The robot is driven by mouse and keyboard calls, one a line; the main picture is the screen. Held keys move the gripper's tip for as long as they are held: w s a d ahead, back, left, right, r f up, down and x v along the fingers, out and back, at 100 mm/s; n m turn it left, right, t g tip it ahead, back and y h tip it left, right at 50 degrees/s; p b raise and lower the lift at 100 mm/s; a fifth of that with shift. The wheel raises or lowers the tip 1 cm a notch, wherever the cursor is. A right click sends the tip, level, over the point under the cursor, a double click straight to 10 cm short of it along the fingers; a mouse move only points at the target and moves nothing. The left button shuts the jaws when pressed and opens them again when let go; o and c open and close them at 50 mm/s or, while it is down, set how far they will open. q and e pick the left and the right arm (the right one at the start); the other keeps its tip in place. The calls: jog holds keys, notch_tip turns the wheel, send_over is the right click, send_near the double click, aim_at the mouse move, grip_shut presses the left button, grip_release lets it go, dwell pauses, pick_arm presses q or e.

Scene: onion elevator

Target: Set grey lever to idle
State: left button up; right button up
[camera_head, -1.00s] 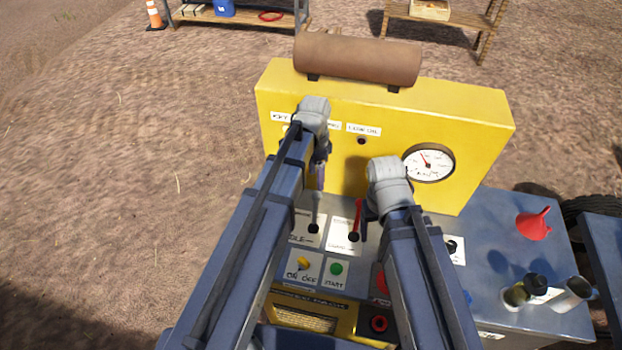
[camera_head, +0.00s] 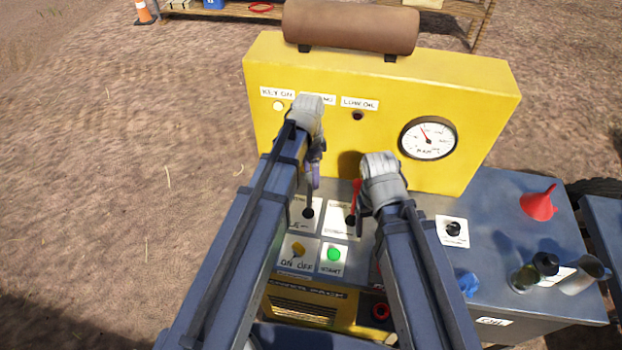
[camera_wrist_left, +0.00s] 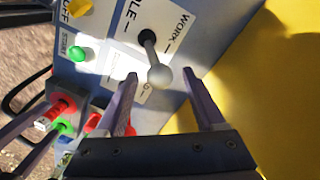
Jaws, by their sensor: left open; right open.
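The grey lever (camera_head: 308,208) rises from the white IDLE/WORK plate on the control panel. In the left wrist view its round grey knob (camera_wrist_left: 159,76) stands between the two fingertips of my left gripper (camera_wrist_left: 161,78), with a visible gap on each side. My left gripper (camera_head: 314,178) is open above the lever in the head view and hides part of it. Which way the lever leans is hard to tell. My right gripper (camera_head: 364,205) is open at the red lever (camera_head: 355,198), partly hidden by its own wrist.
A yellow on/off switch (camera_head: 298,250) and a green start button (camera_head: 334,254) sit in front of the levers. A yellow box with a gauge (camera_head: 428,138) stands behind them. A red funnel (camera_head: 538,203) and containers (camera_head: 546,264) stand at the right.

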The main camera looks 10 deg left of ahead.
pick_arm(q)
grip_shut()
dwell(0.7)
dwell(0.8)
